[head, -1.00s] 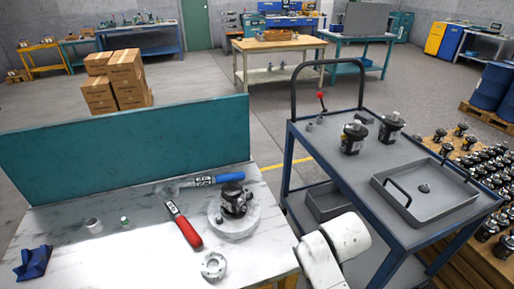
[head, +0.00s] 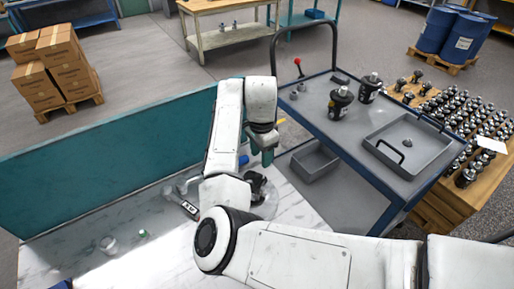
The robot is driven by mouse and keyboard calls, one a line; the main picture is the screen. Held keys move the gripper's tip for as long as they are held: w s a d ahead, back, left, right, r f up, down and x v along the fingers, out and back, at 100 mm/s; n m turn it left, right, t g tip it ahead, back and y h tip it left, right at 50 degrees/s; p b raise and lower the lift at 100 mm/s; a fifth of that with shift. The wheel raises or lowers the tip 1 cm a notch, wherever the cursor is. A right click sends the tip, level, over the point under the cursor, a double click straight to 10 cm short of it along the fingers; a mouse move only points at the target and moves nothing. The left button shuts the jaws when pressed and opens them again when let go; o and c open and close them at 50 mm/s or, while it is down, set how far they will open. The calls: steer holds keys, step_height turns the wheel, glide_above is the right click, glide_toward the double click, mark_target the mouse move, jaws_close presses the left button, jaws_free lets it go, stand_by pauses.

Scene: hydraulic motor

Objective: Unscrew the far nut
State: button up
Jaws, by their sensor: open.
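The dark hydraulic motor (head: 257,188) stands on a round pale base (head: 270,205) on the marble-topped bench (head: 300,215). My white arm reaches across the bench and hides the motor's left and near sides. My gripper (head: 267,158) points down above the motor, close to its top, and is open. Its fingers are small and dark here, and I cannot tell whether they touch anything. The far nut cannot be made out; it is too small or hidden by my arm.
The teal panel (head: 120,180) edges the bench at the back. A wrench (head: 182,203) lies left of the motor, near a small green-topped part (head: 143,234) and a grey ring (head: 107,244). A blue trolley right of the bench carries motors (head: 340,103) and a grey tray (head: 408,140).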

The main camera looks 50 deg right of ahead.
steer(key=shift+f+b, duration=2.3)
steer(key=shift+f, duration=0.3)
steer(key=shift+d+f+b, duration=0.1)
steer(key=shift+f+b, duration=0.6)
steer(key=shift+f, duration=1.15)
jaws_close()
steer(key=shift+r+n+p, duration=0.15)
steer(key=shift+n+p, duration=0.15)
steer(key=shift+p, duration=0.45)
steer(key=n+p, duration=0.3)
steer(key=shift+n+p, duration=0.35)
steer(key=shift+n, duration=0.05)
steer(key=shift+n+p, duration=0.45)
steer(key=shift+n, duration=0.25)
